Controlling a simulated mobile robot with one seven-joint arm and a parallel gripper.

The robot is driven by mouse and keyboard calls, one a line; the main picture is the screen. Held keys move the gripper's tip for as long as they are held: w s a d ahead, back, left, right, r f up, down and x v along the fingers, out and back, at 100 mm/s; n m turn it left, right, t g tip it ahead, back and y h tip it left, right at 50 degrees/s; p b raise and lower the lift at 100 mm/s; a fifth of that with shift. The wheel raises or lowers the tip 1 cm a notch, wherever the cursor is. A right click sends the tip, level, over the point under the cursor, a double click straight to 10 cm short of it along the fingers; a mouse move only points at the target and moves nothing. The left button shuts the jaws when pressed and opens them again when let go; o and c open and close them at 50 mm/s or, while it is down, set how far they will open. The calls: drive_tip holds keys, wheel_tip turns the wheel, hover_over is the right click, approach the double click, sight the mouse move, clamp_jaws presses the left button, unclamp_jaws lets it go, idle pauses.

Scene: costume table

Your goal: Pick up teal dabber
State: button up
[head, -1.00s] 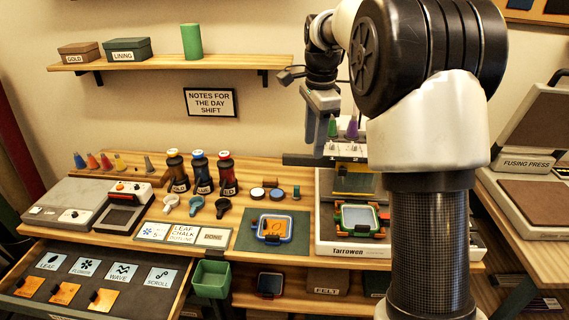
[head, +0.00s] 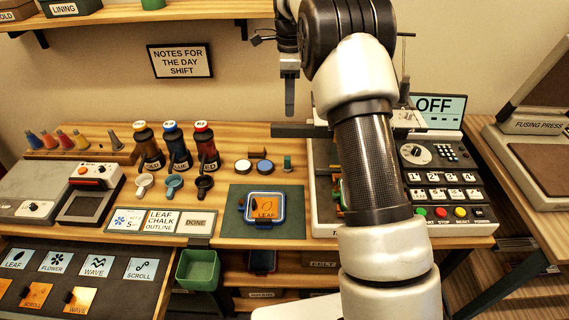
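A small teal upright piece (head: 287,163), which looks like the teal dabber, stands on the wooden table right of two low round pads. My gripper (head: 289,108) hangs pointing down, well above the table and behind the dabber in the picture. I see its fingers edge-on as one dark strip, so the gap between them is hidden. Nothing shows held in it.
A white-topped pad (head: 242,166) and a blue-topped pad (head: 264,167) stand close left of the dabber. Bottles (head: 205,148) stand further left. The machine (head: 322,205) is at right, partly behind my arm.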

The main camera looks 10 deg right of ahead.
wheel_tip(320, 180, down, 5)
drive_tip(key=b, duration=0.6)
hover_over(287, 158)
drive_tip(key=f, duration=1.1)
drive_tip(key=shift+s+d, duration=0.1)
drive_tip(key=shift+d, duration=0.2)
drive_tip(key=shift+a+f, duration=0.2)
drive_tip(key=shift+f, duration=2.75)
drive_tip(key=shift+c, duration=0.4)
clamp_jaws()
